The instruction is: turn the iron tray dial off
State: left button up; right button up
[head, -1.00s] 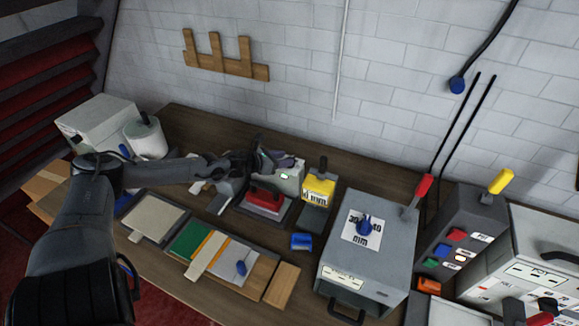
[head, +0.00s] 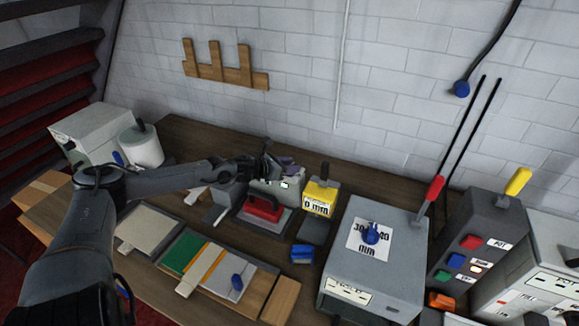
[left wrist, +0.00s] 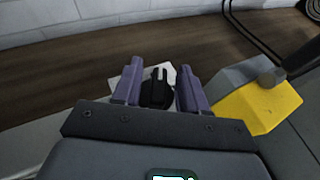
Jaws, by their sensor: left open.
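The iron tray (head: 241,222) is a dark tray at the back middle of the bench, with a red iron (head: 264,208) on it. A pale box (head: 268,190) with a small lit display stands behind the iron. The black dial (left wrist: 157,92) shows in the left wrist view, with a pale plate behind it. My left gripper (left wrist: 158,78) is open, its two purple fingers on either side of the dial. I cannot tell whether they touch it. In the head view my left gripper (head: 280,163) is over the box and hides the dial. My right gripper is not in view.
A yellow block (head: 320,198) with a dark handle stands just right of the box and also shows in the left wrist view (left wrist: 258,104). A large grey machine (head: 345,225) with a blue knob stands further right. A white roll (head: 146,150) is at left.

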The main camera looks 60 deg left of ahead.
pick_arm(q)
grip_shut()
